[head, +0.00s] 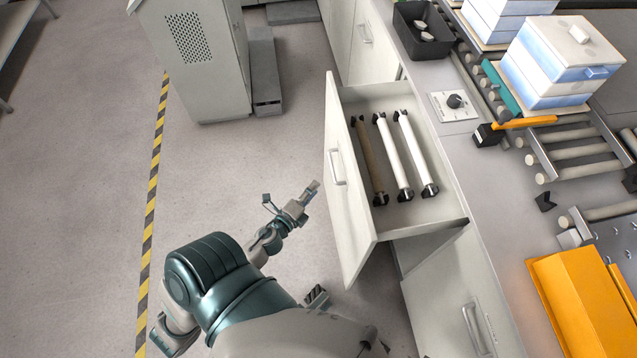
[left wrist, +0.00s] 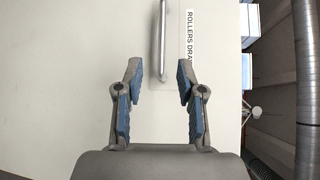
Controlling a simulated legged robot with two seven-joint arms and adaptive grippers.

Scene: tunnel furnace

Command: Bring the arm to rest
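My left arm comes in from the bottom of the head view, and its gripper (head: 290,206) is over the floor, left of the open drawer. In the left wrist view the left gripper (left wrist: 159,72) is open, with its two blue-padded fingers apart and nothing between them. It faces the pale drawer front (left wrist: 110,30) and its metal handle (left wrist: 159,42), apart from both.
The open drawer (head: 350,215) juts out from the counter. It holds a brown roller (head: 370,162) and two white rollers (head: 391,155) (head: 415,152). A grey cabinet (head: 190,60) stands at the back. Floor at left is clear.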

